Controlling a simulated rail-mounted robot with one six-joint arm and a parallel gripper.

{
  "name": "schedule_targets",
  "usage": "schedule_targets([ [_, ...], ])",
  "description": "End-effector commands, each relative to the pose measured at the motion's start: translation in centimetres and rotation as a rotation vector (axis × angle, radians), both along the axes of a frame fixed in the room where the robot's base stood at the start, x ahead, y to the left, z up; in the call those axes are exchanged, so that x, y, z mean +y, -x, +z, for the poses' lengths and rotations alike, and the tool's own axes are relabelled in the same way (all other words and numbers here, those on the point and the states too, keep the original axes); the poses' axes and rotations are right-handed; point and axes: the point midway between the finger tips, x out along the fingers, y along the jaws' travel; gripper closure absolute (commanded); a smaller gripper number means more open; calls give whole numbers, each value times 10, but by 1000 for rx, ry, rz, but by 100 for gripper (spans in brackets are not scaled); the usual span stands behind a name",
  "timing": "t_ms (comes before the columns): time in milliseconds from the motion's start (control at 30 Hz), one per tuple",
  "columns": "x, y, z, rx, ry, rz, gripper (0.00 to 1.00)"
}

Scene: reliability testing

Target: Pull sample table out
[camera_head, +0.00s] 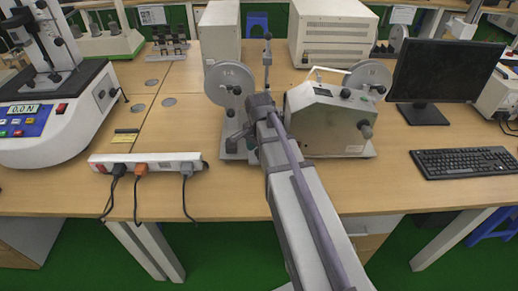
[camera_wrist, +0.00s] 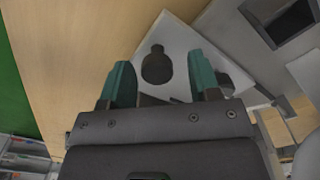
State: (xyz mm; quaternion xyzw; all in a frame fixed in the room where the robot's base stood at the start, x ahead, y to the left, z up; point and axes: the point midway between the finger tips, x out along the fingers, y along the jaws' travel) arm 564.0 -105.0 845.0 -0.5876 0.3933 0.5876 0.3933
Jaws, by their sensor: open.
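My gripper (camera_wrist: 162,78) is open in the wrist view, with its two green fingers apart. A white plate (camera_wrist: 185,45) with a dark bottle-shaped shape (camera_wrist: 157,66) on it lies beyond and between the fingers. It looks like the sample table, but I cannot be sure. No grip on it shows. In the head view my arm reaches to the left part of a grey bench tester with a round disc (camera_head: 229,84) and a low base (camera_head: 236,148). My arm hides the fingertips and much of that base there.
The tester's grey housing (camera_head: 325,120) stands just right of my arm. A power strip (camera_head: 150,163) with cables lies to the left, near the front edge. A monitor (camera_head: 445,72) and keyboard (camera_head: 462,162) are at the right. The wooden table (camera_head: 185,125) is clear between strip and tester.

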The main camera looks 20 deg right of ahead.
Motion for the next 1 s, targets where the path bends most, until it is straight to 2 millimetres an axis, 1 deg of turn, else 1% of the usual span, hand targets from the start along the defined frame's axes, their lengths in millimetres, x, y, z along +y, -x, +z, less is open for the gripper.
schedule_targets([
  [133,0,0,4,0,0,0,44],
  [267,0,0,21,0,0,0,44],
  [367,0,0,44,0,0,0,44],
  [500,0,0,81,0,0,0,44],
  [600,0,0,102,0,0,0,44],
  [633,0,0,106,0,0,0,44],
  [733,0,0,111,0,0,0,44],
  [1000,0,0,108,0,0,0,44],
])
